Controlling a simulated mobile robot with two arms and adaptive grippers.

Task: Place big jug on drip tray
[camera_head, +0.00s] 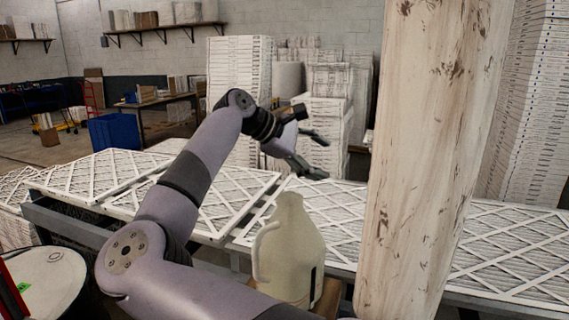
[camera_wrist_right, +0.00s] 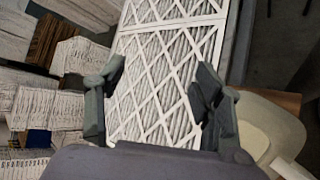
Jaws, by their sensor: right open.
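A big cream jug (camera_head: 288,245) stands upright at the lower middle of the head view, on the near side of the filter table. My arm hides its lower left part. A pale rounded shape at the right edge of the wrist view looks like the same jug (camera_wrist_right: 262,125). My right gripper (camera_head: 318,156) is open and empty, beyond and above the jug, over the filters. In the wrist view my right gripper (camera_wrist_right: 158,98) has its fingers wide apart with a filter below. I cannot make out a drip tray. My left gripper is not in view.
White pleated filters (camera_head: 110,178) lie along the table. A thick, worn pale post (camera_head: 425,150) rises right of the jug. A white-topped drum (camera_head: 48,278) stands at lower left. Stacked filters (camera_head: 240,85) stand behind the table, with a blue bin (camera_head: 113,132) farther left.

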